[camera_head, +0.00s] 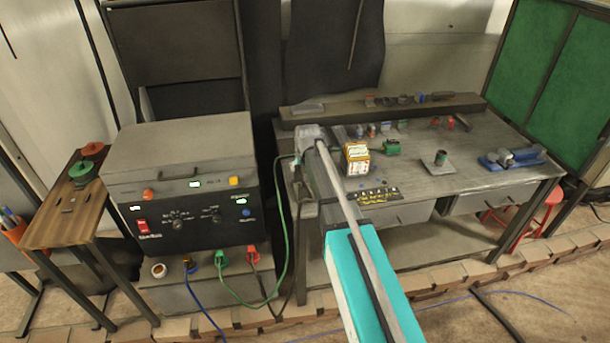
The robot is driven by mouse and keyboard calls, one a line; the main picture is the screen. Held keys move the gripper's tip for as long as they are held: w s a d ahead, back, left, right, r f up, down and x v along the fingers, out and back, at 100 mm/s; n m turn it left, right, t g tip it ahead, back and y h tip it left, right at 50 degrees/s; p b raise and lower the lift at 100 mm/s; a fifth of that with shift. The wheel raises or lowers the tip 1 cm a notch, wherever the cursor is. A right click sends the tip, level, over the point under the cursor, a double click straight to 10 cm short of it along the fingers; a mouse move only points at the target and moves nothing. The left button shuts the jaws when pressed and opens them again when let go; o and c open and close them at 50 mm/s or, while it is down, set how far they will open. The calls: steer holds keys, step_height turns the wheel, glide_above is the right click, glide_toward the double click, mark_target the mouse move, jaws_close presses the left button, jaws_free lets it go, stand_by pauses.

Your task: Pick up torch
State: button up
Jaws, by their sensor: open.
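I cannot clearly make out the torch. A green cable (285,245) runs from the welding machine up to the left edge of the workbench (440,180), where small dark shapes lie and may hide it. My teal boom with its long grey rod reaches up from the bottom to that same edge. At its far end my gripper (298,168) is small and open, over the bench's left corner. Nothing shows held in it. The fingertips are too small to tell whether they touch anything.
The welding machine (185,180) stands left of the bench. A yellow box (356,158), a green item (391,146) and a blue vise (513,158) stand on the bench. A wooden side table (65,215) is at far left. A red stool (545,213) is at right.

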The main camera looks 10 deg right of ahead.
steer(key=shift+b+x, duration=0.8)
steer(key=shift+x, duration=0.4)
jaws_close()
steer(key=shift+r+p, duration=0.25)
steer(key=shift+p, duration=0.05)
steer(key=shift+r+p, duration=0.75)
steer(key=s+d+r+p, duration=0.8)
steer(key=s+r+p, duration=0.3)
steer(key=shift+s, duration=0.2)
